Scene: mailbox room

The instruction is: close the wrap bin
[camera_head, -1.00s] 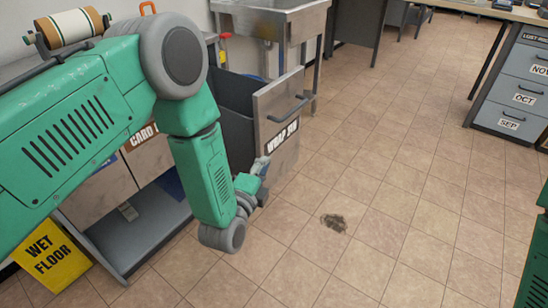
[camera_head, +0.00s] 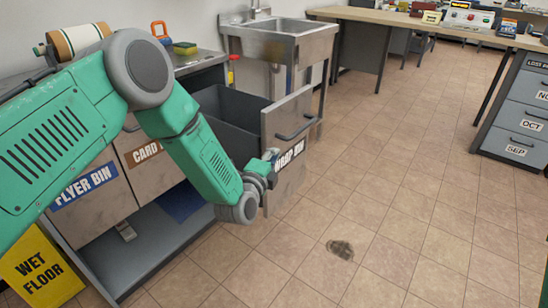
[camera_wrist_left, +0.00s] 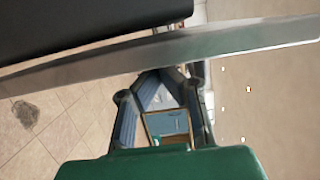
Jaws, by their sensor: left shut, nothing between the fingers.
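The wrap bin (camera_head: 288,118) is a grey drawer pulled out from the metal cabinet, with a dark open inside (camera_head: 235,110), a bar handle and a "WRAP BIN" label. My left gripper (camera_head: 270,158) is shut and empty at the near-left edge of the bin's front, covering the label's left end. I cannot tell whether it touches. In the left wrist view, the shut fingers (camera_wrist_left: 160,78) sit beside a grey metal panel edge (camera_wrist_left: 180,48) that crosses the picture, with a dark surface above. My right gripper is not in view.
The flyer bin (camera_head: 90,200) and card bin (camera_head: 150,160) are shut, left of the wrap bin. A yellow wet floor sign (camera_head: 40,265) stands at the lower left. A steel sink (camera_head: 285,38) is behind. The tiled floor to the right is clear except a dark stain (camera_head: 340,249).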

